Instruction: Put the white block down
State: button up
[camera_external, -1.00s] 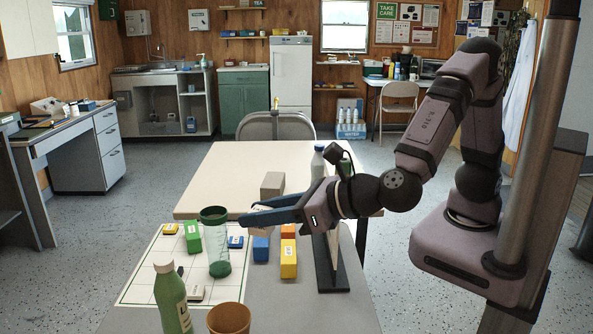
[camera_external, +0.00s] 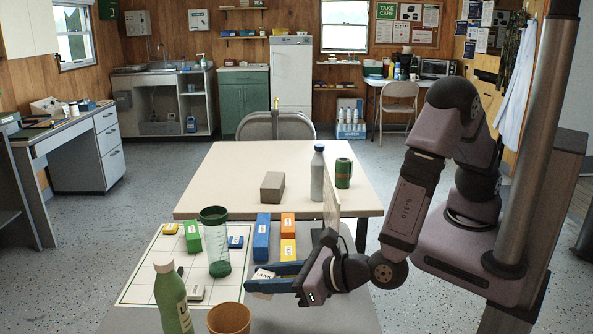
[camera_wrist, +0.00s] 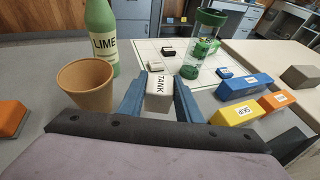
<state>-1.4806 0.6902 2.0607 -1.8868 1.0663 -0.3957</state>
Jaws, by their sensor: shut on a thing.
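The white block (camera_external: 264,274), labelled TANK, is between the blue fingers of my gripper (camera_external: 262,280). In the wrist view the white block (camera_wrist: 159,90) sits between both fingers (camera_wrist: 158,98), which are shut on it. The block is low over the grey table (camera_external: 232,292), to the right of the gridded white sheet (camera_external: 140,283). I cannot tell whether its underside touches the table.
A tan cup (camera_external: 229,318) and a green LIME bottle (camera_external: 172,298) stand close by. A clear green-rimmed tumbler (camera_external: 216,245) stands on the sheet. Blue (camera_external: 262,238), orange (camera_external: 288,226) and yellow (camera_external: 289,249) blocks stand behind my gripper. A thin upright panel (camera_external: 331,212) is behind my wrist.

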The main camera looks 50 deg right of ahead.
jog(key=shift+f, duration=3)
jog(key=shift+f, duration=0.1)
jog(key=o, duration=1.1)
jog(key=shift+r, duration=0.2)
jog(key=shift+s+d, duration=0.1)
jog(key=shift+s, duration=0.25)
jog(key=shift+o, duration=0.4)
jog(key=v, duration=1.1)
jog(key=shift+s+d+r+b, duration=0.1)
jog(key=shift+d+b, duration=0.1)
jog(key=shift+b, duration=0.2)
